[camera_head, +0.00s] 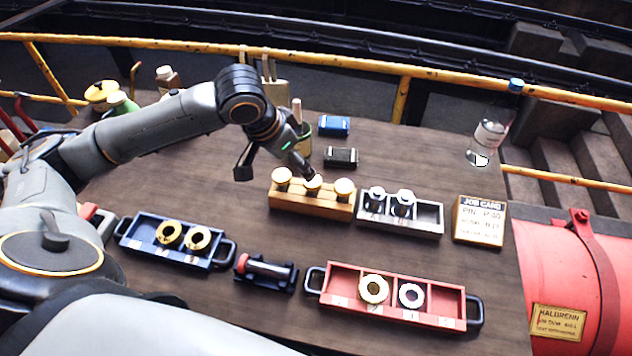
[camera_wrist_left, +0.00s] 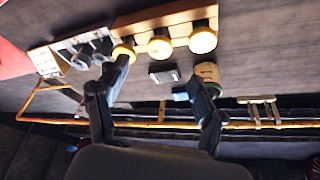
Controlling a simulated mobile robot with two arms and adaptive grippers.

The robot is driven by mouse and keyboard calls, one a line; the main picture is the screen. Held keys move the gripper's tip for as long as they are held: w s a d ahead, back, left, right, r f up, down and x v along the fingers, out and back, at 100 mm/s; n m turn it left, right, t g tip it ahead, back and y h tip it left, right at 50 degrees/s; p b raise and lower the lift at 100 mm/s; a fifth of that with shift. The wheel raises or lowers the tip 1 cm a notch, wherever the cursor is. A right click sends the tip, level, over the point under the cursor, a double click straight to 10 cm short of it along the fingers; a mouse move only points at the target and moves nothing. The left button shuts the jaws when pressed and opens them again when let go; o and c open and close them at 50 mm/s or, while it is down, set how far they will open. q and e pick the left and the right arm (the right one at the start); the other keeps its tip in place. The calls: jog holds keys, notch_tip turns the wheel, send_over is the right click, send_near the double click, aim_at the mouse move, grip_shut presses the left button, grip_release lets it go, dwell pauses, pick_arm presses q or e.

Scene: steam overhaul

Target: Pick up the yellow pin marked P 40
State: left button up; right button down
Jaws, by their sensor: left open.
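A wooden block (camera_head: 311,204) holds three yellow-topped pins: a left one (camera_head: 283,175), a middle one (camera_head: 313,187) and a right one (camera_head: 344,187). No P 40 mark is legible on any of them. My left gripper (camera_head: 274,165) is open and empty at the back of the block, one finger overlapping the middle pin in the head view. In the left wrist view the open fingers (camera_wrist_left: 161,72) are spread, and one overlaps the pin (camera_wrist_left: 122,53) nearest the grey rack. Contact cannot be told. My right gripper is not in view.
A grey rack (camera_head: 428,230) with two silver pieces stands right of the block, then a job card (camera_head: 480,220) reading P 40. Blue (camera_head: 150,249) and red (camera_head: 345,300) trays hold rings in front. A black box (camera_head: 341,157) and a glass bottle (camera_head: 487,138) stand behind.

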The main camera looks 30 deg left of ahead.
aim_at(313, 183)
pick_arm(q)
jog(key=p+x, duration=0.1)
jog(key=x, duration=0.6)
jog(key=shift+w+d+f, duration=0.1)
jog(key=shift+f, duration=0.05)
jog(key=shift+w+f, duration=0.1)
jog(key=shift+f, duration=0.15)
jog(key=shift+w+d+f+p, duration=0.1)
jog(key=shift+w+f+p, duration=0.15)
jog(key=shift+f+p, duration=0.2)
jog(key=p+x, duration=0.1)
jog(key=x, duration=0.3)
jog(key=shift+w+f, duration=0.1)
jog(key=shift+w, duration=0.05)
grip_shut()
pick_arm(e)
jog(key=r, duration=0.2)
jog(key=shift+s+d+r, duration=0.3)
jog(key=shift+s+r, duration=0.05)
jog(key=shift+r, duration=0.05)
